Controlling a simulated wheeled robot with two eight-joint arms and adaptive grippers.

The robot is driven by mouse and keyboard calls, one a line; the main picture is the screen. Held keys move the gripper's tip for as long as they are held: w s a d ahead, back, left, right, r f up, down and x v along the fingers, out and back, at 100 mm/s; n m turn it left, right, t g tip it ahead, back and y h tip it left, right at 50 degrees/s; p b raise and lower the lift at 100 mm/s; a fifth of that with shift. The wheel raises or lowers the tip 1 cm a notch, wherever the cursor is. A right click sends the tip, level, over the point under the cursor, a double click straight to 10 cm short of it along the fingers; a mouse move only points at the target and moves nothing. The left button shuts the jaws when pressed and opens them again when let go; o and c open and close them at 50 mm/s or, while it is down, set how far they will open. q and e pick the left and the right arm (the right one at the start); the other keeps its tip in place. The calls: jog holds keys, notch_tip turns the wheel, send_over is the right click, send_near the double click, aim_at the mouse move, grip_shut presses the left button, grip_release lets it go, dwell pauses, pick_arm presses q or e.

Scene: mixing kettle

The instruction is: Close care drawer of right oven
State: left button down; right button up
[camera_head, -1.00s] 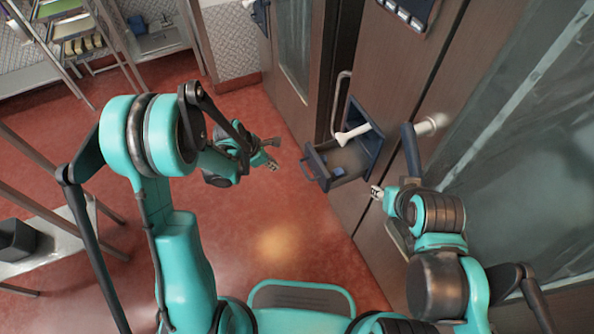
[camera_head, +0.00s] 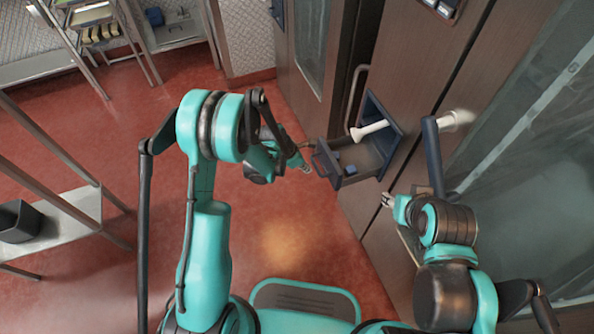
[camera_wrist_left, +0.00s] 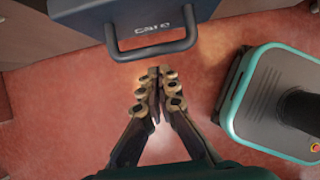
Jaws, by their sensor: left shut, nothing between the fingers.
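The care drawer (camera_head: 345,172) stands open, pulled out from the brown front of the right oven (camera_head: 410,65). In the left wrist view its dark front panel (camera_wrist_left: 85,22), lettered "CARE", shows at the top with a black bar handle (camera_wrist_left: 155,50) facing me. My left gripper (camera_head: 306,168) is shut and empty, just in front of the drawer front. In the left wrist view its fingertips (camera_wrist_left: 158,72) point at the handle, with a small gap that I cannot measure. My right gripper (camera_head: 386,201) is beside the oven front, right of the drawer; its fingers are too small to judge.
A white lever-like part (camera_head: 370,130) shows over the drawer's opening. A glass door (camera_head: 530,150) is at the right. A metal side table (camera_head: 65,225) stands at the left and shelving (camera_head: 95,30) at the back left. The red floor (camera_head: 275,235) is clear.

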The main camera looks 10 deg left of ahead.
pick_arm(q)
jog(key=shift+w+d+r, duration=0.1)
jog(key=shift+w+d, duration=0.15)
jog(key=shift+d, duration=0.1)
send_over(342, 166)
jog(key=shift+s, duration=0.1)
jog(key=shift+a, duration=0.1)
dwell(0.4)
